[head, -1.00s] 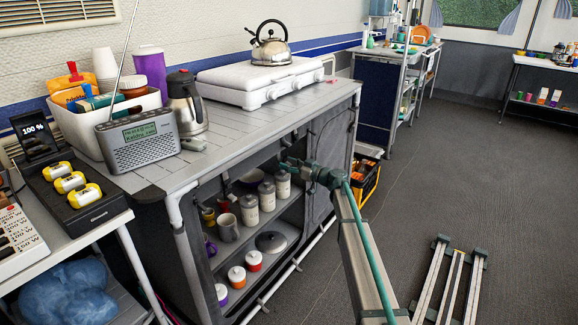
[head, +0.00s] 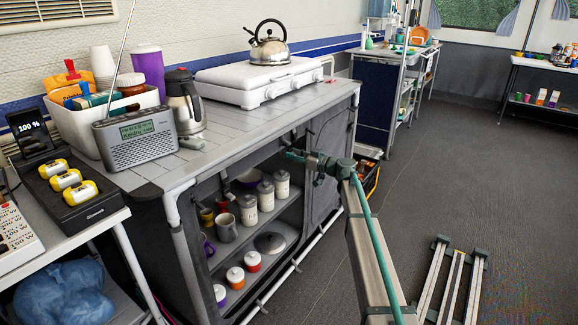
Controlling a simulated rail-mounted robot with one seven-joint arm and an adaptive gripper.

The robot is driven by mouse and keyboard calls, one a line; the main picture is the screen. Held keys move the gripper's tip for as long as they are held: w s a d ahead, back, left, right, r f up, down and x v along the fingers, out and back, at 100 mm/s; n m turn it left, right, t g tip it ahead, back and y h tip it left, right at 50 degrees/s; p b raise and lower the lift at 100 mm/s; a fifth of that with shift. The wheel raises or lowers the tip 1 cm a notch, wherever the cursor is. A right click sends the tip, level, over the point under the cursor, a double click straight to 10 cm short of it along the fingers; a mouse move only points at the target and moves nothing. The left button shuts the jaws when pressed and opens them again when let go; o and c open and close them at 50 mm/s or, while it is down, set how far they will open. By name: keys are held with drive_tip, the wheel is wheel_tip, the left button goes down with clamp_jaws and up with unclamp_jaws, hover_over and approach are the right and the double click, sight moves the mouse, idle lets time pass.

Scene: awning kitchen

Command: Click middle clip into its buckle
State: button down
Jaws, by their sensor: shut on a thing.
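My gripper (head: 296,156) is in front of the open front of the grey cabinet (head: 185,185), below its top edge and near the side panel on the right. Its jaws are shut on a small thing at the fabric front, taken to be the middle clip. The clip is too small and too hidden by the fingers to make out. Small dark fittings (head: 294,134) show along the cabinet's top edge above the gripper. I cannot tell which of them is the middle buckle, or whether clip and buckle touch.
Jars (head: 282,185), a mug (head: 226,227) and lidded pots (head: 236,276) stand on the cabinet shelves behind the gripper. A stove with a kettle (head: 268,52), a flask (head: 183,105) and a radio (head: 138,138) stand on top. The floor to the right is mostly clear.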

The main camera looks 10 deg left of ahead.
drive_tip(key=shift+s+d+r, duration=0.15)
drive_tip(key=shift+d+r, duration=0.15)
drive_tip(key=shift+r, duration=0.35)
drive_tip(key=shift+s+d+r, duration=0.2)
drive_tip(key=shift+d+r, duration=0.1)
drive_tip(key=shift+r, duration=0.35)
drive_tip(key=shift+s+d+r, duration=0.15)
drive_tip(key=shift+d+r, duration=0.15)
drive_tip(key=shift+r, duration=0.35)
drive_tip(key=c, duration=1.3)
unclamp_jaws()
drive_tip(key=shift+o, duration=1.3)
drive_tip(key=shift+s+d+r, duration=0.15)
drive_tip(key=shift+d+r, duration=0.2)
drive_tip(key=v, duration=1.1)
drive_tip(key=shift+s+d+f, duration=0.15)
drive_tip(key=shift+d+f, duration=0.15)
drive_tip(key=shift+d, duration=0.05)
